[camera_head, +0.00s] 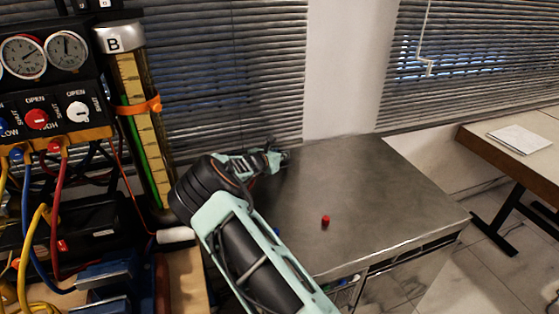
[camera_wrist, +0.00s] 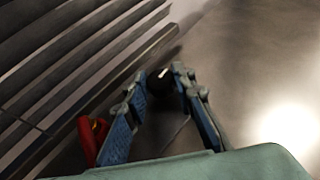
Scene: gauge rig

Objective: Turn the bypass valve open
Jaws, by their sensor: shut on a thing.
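My gripper (camera_head: 280,156) is at the far left part of the grey metal cabinet top, close to the window blinds. In the wrist view my gripper (camera_wrist: 166,82) has its two fingers closed on a dark round thing (camera_wrist: 158,82) with a short white mark, which looks like a knob. I cannot tell whether it is the bypass valve; no label shows on it. In the head view it is too small to make out. At left, a panel carries a red knob (camera_head: 37,119) and a white knob (camera_head: 78,112) under OPEN labels, with my gripper well away from them.
Two round gauges (camera_head: 67,50) sit above the panel, with coloured hoses below. A tall column marked B (camera_head: 137,110) stands beside it. A small red piece (camera_head: 325,220) lies on the cabinet top (camera_head: 385,200), which is otherwise mostly clear. A red-and-yellow thing (camera_wrist: 91,139) is beside the left finger.

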